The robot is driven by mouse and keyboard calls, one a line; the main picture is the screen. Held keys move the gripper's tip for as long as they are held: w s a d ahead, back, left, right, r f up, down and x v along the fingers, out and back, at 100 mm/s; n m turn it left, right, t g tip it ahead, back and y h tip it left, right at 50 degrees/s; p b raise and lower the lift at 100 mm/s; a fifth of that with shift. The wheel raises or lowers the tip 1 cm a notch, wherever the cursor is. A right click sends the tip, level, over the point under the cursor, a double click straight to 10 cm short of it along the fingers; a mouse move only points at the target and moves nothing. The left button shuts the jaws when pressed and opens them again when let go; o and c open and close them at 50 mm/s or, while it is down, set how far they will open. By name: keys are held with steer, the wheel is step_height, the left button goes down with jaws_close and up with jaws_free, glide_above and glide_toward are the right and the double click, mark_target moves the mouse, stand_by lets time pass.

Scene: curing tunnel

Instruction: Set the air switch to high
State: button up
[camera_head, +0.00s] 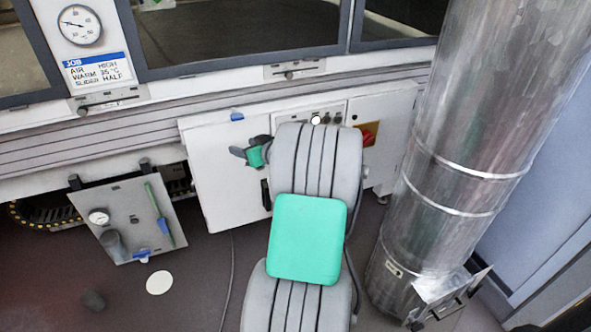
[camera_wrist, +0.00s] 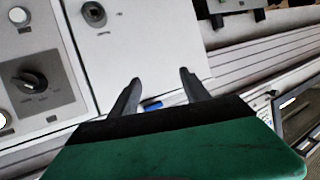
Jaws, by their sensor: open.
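A black rotary knob (camera_wrist: 30,82) sits on a grey panel at the left of the wrist view; its labels are too small to read, so I cannot tell whether it is the air switch or how it is set. The control panel also shows in the head view (camera_head: 300,115), partly hidden by my arm, with small dark knobs beside a white lamp. A job card (camera_head: 95,70) reads AIR HIGH. My gripper (camera_wrist: 157,88) is open and empty, in front of the white cabinet and right of the knob. It also shows in the head view (camera_head: 239,153), left of the panel.
A red switch (camera_head: 369,133) on yellow is right of my arm. A large metal duct (camera_head: 470,140) stands at right. A gauge board (camera_head: 125,220) hangs low left.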

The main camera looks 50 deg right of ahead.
steer(key=s+d+f+m+t+h+b, duration=0.1)
steer(key=s+d+f+m+h+b, duration=0.15)
steer(key=s+d, duration=0.45)
steer(key=s+d+f+m+t+h+b, duration=0.15)
steer(key=s+d+f+h, duration=0.25)
steer(key=d, duration=0.6)
steer(key=x, duration=0.6)
steer(key=shift+w+b, duration=0.45)
steer(key=shift+c, duration=0.3)
jaws_close()
